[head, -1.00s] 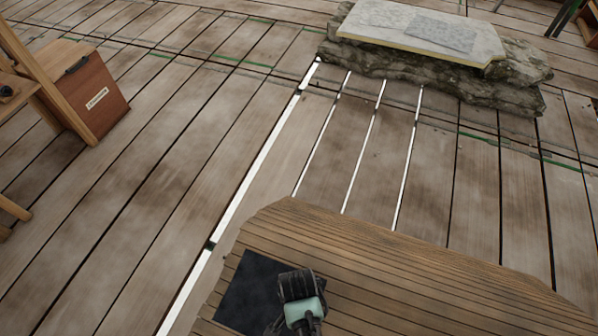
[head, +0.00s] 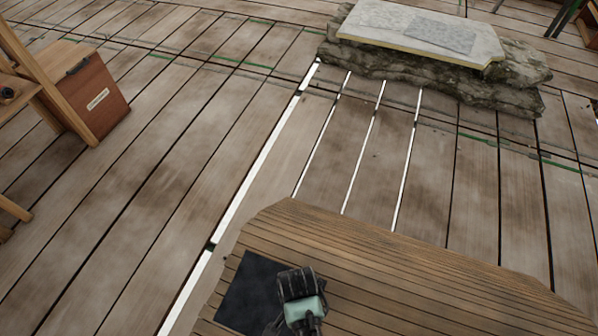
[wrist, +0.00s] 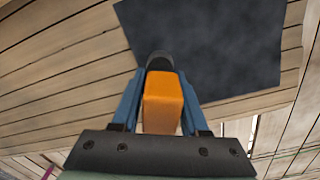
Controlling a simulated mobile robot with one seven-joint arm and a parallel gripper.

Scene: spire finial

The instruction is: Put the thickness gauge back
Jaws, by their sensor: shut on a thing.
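My gripper (wrist: 160,78) is shut on an orange block-shaped thing (wrist: 163,103), which looks like the thickness gauge. It has a dark rounded end that points away from the wrist, and the blue fingers stand on either side of it. In the head view my gripper (head: 298,283) is over the wooden table, at the right edge of a dark square mat (head: 243,292), and it hides the gauge. The mat also shows in the wrist view (wrist: 215,45), bare where visible. I cannot tell whether the gauge touches the table or mat.
The slatted wooden table (head: 400,275) is clear to the right of my gripper. Beyond it is a plank floor with white strips. A stone block with a pale slab (head: 420,32) stands at the back. A reddish-brown box (head: 92,98) stands at the left by a wooden frame.

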